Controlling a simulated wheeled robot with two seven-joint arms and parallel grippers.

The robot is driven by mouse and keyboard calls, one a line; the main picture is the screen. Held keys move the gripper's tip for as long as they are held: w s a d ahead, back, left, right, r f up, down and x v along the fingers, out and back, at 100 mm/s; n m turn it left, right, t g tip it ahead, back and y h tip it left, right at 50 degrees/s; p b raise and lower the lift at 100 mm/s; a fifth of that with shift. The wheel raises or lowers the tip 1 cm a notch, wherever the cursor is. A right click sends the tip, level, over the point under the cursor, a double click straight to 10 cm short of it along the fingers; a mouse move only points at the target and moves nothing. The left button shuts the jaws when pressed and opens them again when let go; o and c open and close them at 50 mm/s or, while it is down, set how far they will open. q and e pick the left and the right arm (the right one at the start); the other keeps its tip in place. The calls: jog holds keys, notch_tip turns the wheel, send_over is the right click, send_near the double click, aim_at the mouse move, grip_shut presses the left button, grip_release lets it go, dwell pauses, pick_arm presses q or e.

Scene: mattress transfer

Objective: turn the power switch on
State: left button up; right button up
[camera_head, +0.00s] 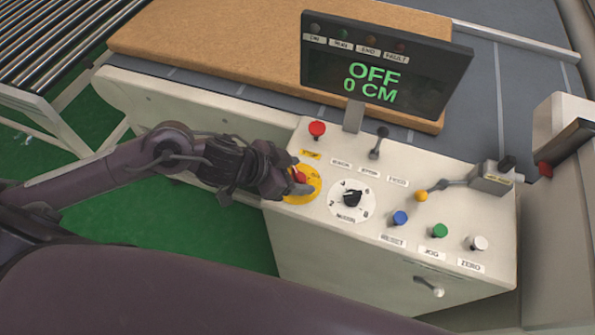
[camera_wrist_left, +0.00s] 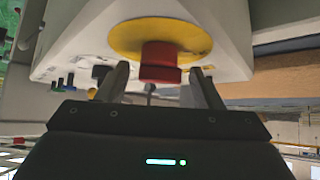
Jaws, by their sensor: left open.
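A red knob (camera_head: 300,177) on a round yellow plate (camera_head: 314,185) sits at the left edge of the white control panel (camera_head: 330,250); I take it for the power switch. My left gripper (camera_head: 294,187) reaches in from the left and is open at the knob, partly covering it. In the left wrist view, the red knob (camera_wrist_left: 160,62) lies ahead between the two fingertips (camera_wrist_left: 160,84), in front of the yellow plate (camera_wrist_left: 160,33). Whether the fingers touch it I cannot tell. The screen (camera_head: 385,70) reads OFF and 0 CM. My right gripper is not in view.
A brown mattress (camera_head: 220,45) lies behind. Green floor (camera_head: 225,225) is left of the panel.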

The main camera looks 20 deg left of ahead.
pick_arm(q)
jog(key=shift+w+d+f, duration=0.15)
jog(key=shift+f, duration=0.1)
